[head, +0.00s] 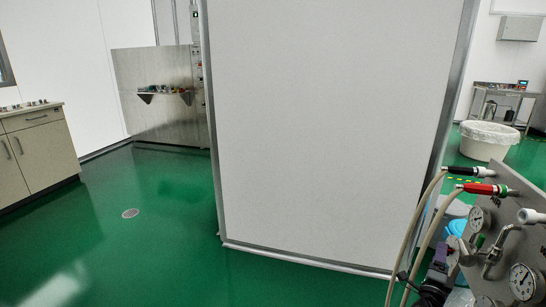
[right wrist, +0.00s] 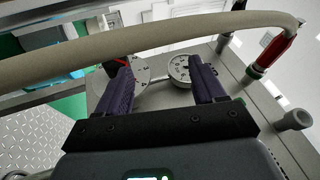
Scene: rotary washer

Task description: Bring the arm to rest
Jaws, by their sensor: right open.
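My right gripper (right wrist: 162,68) shows in the right wrist view with its two dark purple fingers apart and nothing between them. In the head view the right gripper (head: 443,250) is partly visible at the lower right, beside a grey panel with gauges. A round gauge (right wrist: 181,68) lies beyond the fingers in the wrist view; I cannot tell how far it is from them. A beige hose (right wrist: 150,40) crosses the wrist view above the fingers. My left gripper is in neither view.
The gauge panel (head: 509,236) carries several gauges, a red-ended hose fitting (head: 482,189) and a black-ended one (head: 468,171). A large white partition (head: 330,120) fills the middle. A white tub (head: 485,142) stands behind. The green floor (head: 140,245) at left is clear.

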